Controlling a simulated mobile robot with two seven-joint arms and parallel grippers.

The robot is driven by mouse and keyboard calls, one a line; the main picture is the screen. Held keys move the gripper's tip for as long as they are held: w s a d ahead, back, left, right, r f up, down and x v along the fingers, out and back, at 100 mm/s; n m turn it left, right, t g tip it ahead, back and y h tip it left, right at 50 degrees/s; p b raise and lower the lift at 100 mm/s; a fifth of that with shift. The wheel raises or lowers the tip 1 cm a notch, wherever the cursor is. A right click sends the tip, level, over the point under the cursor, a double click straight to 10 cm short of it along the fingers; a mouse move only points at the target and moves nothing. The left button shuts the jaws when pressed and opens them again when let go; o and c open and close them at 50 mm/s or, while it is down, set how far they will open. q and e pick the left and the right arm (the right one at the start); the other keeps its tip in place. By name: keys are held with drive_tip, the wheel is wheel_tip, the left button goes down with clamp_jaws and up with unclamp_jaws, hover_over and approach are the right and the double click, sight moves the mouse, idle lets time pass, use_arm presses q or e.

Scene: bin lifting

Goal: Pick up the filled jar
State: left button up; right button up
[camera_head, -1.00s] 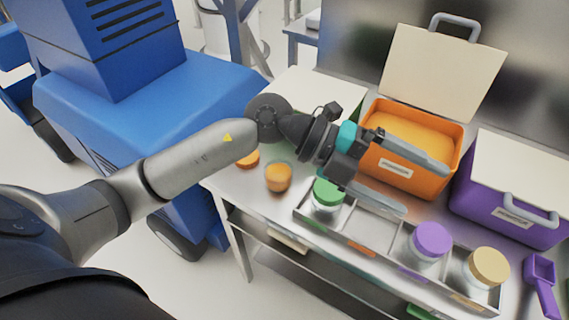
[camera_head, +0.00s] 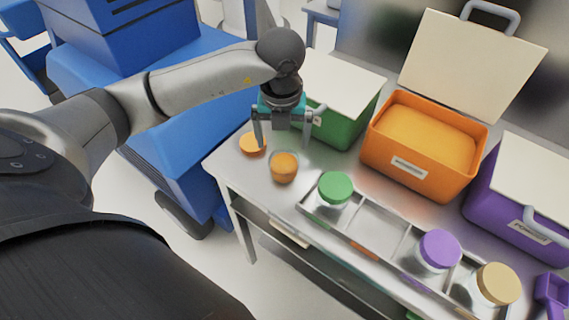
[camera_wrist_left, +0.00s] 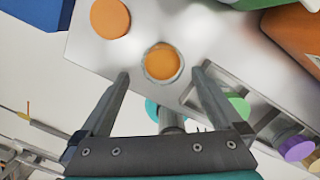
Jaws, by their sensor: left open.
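The filled jar (camera_head: 284,167) is a small clear open jar with orange contents. It stands upright on the metal table, left of the jar tray. It also shows in the left wrist view (camera_wrist_left: 162,64), ahead of the fingertips. An orange lid (camera_head: 252,143) lies flat on the table to its left. My left gripper (camera_head: 283,145) is open and points down, with its fingers around or above the jar's far side in the head view. In the left wrist view the jar lies beyond the two fingertips, and nothing is between them. My right gripper is not in view.
A tray (camera_head: 385,238) holds jars with green (camera_head: 335,187), purple (camera_head: 440,250) and tan (camera_head: 497,284) lids. Behind stand a green bin (camera_head: 340,122), an open orange bin (camera_head: 412,165) with orange contents, and a purple bin (camera_head: 505,205). A purple scoop (camera_head: 551,292) lies at the right.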

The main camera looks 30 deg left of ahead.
sight(283, 153)
use_arm(q)
drive_tip(key=f, duration=0.4)
drive_tip(key=shift+w+f, duration=0.1)
drive_tip(key=shift+w, duration=0.15)
wheel_tip(283, 153, down, 5)
drive_tip(key=shift+w+f+b, duration=0.1)
drive_tip(key=shift+b, duration=0.3)
drive_tip(key=c, duration=1.5)
drive_tip(key=shift+o, duration=0.2)
drive_tip(key=shift+r, duration=0.2)
